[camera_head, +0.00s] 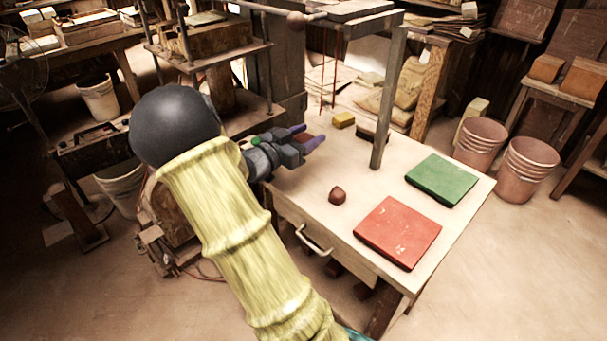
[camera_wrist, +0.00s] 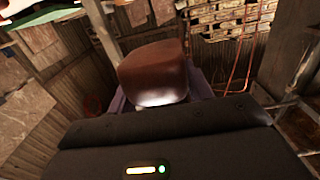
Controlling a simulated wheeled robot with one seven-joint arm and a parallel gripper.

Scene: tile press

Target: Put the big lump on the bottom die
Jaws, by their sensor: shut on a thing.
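My gripper (camera_head: 308,139) is shut on a brown lump, which I take to be the big lump. The wrist view shows the lump (camera_wrist: 155,72) large and rounded-square between the purple fingers. In the head view the gripper is above the left part of the pale table, and the fingers mostly hide the lump. A smaller-looking reddish-brown lump (camera_head: 338,196) lies on the table, nearer the front. A low dark block (camera_head: 369,134) at the table's back, partly behind a grey post, may be the bottom die; I cannot tell for sure.
The grey post (camera_head: 389,100) rises from the table (camera_head: 322,173) to an overhead frame. A yellow block (camera_head: 343,120) lies at the back. A red slab (camera_head: 398,231) and a green slab (camera_head: 441,179) lie on the right. The table's middle is mostly clear.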

